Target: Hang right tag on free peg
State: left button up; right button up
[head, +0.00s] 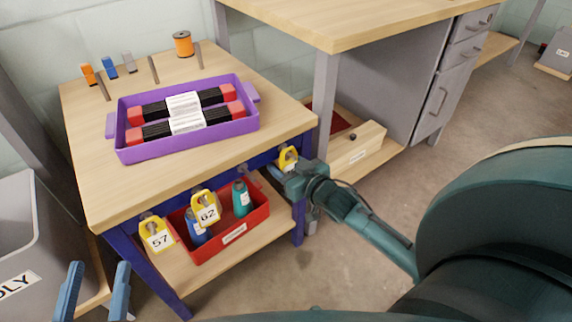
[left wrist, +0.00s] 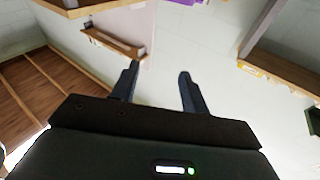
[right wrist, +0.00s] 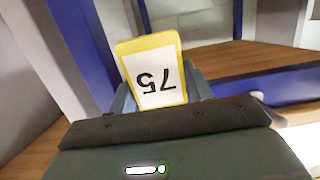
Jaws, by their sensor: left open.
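A yellow tag (head: 287,158) is at the tip of my right gripper (head: 282,171), close to the right end of the blue table rail. In the right wrist view the tag (right wrist: 156,75) stands between the fingers, its number 75 upside down; the gripper looks shut on it. The fingertips are mostly hidden behind the tag. Yellow tag 57 (head: 157,235) and yellow tag 62 (head: 205,207) hang at the table's front. A grey peg (head: 246,169) seems to show on the rail between tag 62 and my right gripper. My left gripper (head: 95,290) is open and empty at the lower left.
A red bin (head: 255,217) with thread cones is on the lower shelf behind the tags. A purple tray (head: 190,147) holding red-and-black items sits on the tabletop. An orange spool (head: 183,44) stands behind it. A grey bin (head: 30,225) is at the left.

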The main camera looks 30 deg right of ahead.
jog(key=o, duration=0.4)
pick_arm(q)
jog(key=shift+r, duration=0.1)
pick_arm(e)
jog(key=shift+s, duration=0.1)
jog(key=shift+s+r+p, duration=0.1)
jog(key=shift+s+p, duration=0.2)
jog(key=shift+s, duration=0.05)
pick_arm(q)
jog(key=p, duration=0.2)
jog(key=a+m+y+p, duration=0.1)
jog(key=p, duration=0.1)
jog(key=shift+s, duration=0.2)
pick_arm(e)
jog(key=v, duration=1.2)
pick_arm(q)
jog(key=shift+g, duration=0.3)
pick_arm(e)
jog(key=shift+s+d, duration=0.1)
jog(key=shift+s, duration=0.05)
